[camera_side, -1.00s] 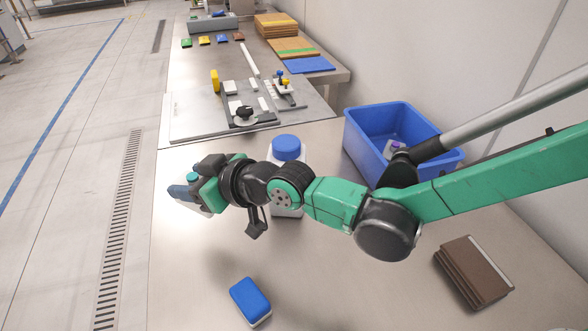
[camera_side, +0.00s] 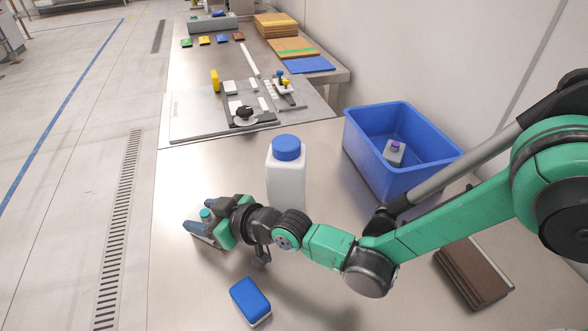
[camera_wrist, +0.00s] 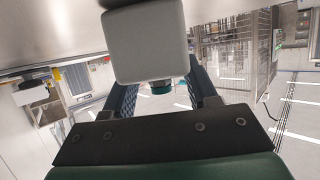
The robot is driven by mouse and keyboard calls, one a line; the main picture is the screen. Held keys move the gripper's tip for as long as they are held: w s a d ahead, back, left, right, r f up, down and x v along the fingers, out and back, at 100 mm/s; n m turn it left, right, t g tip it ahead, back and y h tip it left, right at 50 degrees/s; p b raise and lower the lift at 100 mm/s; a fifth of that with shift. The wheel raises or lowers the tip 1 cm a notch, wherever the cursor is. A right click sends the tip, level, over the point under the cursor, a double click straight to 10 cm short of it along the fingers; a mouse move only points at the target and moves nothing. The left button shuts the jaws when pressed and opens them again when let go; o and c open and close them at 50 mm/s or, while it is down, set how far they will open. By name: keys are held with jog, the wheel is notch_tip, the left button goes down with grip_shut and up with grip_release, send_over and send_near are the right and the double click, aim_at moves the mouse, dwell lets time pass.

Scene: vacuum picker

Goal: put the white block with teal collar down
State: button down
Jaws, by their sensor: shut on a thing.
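The white block with teal collar (camera_wrist: 147,45) fills the upper middle of the wrist view, its teal collar at its lower end there. In the side view its teal collar (camera_side: 206,213) shows between the fingers, while most of its white body is hidden. My gripper (camera_side: 203,232) is shut on the block, low over the left part of the steel table (camera_side: 178,275). Its two fingers also show on either side of the block in the wrist view (camera_wrist: 160,85). I cannot tell whether the block touches the table.
A white bottle with a blue cap (camera_side: 286,180) stands right of my gripper. A blue and white sponge (camera_side: 250,300) lies in front. A blue bin (camera_side: 375,160) with a purple-collared block (camera_side: 394,153) stands behind right. Brown boards (camera_side: 472,272) lie at right. The table's left edge is close.

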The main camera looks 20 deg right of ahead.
jog(key=shift+c, duration=1.2)
grip_release()
jog(key=shift+r, duration=0.1)
jog(key=v, duration=0.7)
jog(key=shift+s+d+r, duration=0.15)
jog(key=shift+d, duration=0.05)
